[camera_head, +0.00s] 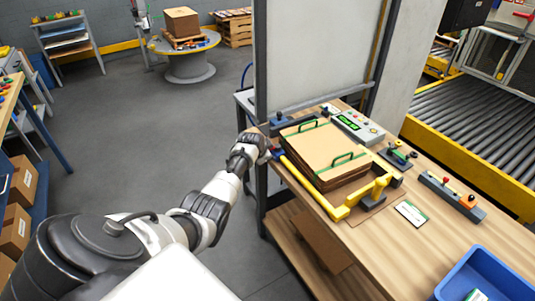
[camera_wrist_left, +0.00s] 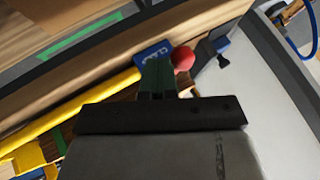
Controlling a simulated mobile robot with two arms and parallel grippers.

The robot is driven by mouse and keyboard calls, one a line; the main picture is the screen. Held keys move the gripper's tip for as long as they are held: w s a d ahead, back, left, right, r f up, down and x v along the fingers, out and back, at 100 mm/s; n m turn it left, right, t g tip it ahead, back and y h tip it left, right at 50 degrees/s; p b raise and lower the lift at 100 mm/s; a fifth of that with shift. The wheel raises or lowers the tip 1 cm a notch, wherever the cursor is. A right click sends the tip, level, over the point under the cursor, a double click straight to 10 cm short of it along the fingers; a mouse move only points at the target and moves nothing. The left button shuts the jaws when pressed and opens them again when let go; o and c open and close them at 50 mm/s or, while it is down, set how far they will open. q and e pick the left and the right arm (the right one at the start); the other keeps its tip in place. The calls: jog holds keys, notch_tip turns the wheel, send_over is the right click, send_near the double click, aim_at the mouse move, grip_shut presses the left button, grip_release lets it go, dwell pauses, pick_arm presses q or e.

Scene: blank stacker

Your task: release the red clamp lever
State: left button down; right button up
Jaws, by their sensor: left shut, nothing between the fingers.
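A red ball knob (camera_wrist_left: 183,58), which looks like the end of the clamp lever, shows in the left wrist view. It sits beside a small blue plate (camera_wrist_left: 152,53) with pale lettering at the bench edge. My left gripper (camera_wrist_left: 158,74) has its dark green fingers shut and empty, with the tips just left of the knob in that picture. I cannot tell whether they touch it. In the head view my left gripper (camera_head: 272,153) is at the left edge of the bench, and the lever there is hidden or too small to make out. My right gripper is not in view.
A control box (camera_head: 357,127), a blue bin (camera_head: 488,272) and a tall pale panel (camera_head: 315,50) are near. The floor (camera_head: 150,130) at left is clear.

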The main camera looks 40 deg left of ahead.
pick_arm(q)
jog(key=a+m+h+b, duration=0.1)
jog(key=m+b, duration=0.1)
jog(key=b, duration=0.1)
jog(key=a+m+h+b, duration=0.1)
jog(key=m+b, duration=0.1)
jog(key=b, duration=0.2)
jog(key=w+a+m+h+b, duration=0.1)
jog(key=h+b, duration=0.1)
jog(key=b, duration=0.1)
jog(key=shift+a+f+m+t, duration=0.2)
jog(key=shift+f+m+t, duration=0.1)
jog(key=shift+m, duration=0.1)
jog(key=shift+w+a+b, duration=0.1)
jog(key=shift+w+b, duration=0.05)
jog(key=shift+b, duration=0.4)
jog(key=shift+w+a+r+b, duration=0.25)
jog(key=shift+b, duration=0.45)
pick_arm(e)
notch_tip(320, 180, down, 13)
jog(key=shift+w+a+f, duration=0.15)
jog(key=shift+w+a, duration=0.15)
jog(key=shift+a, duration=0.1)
pick_arm(q)
jog(key=shift+r, duration=0.2)
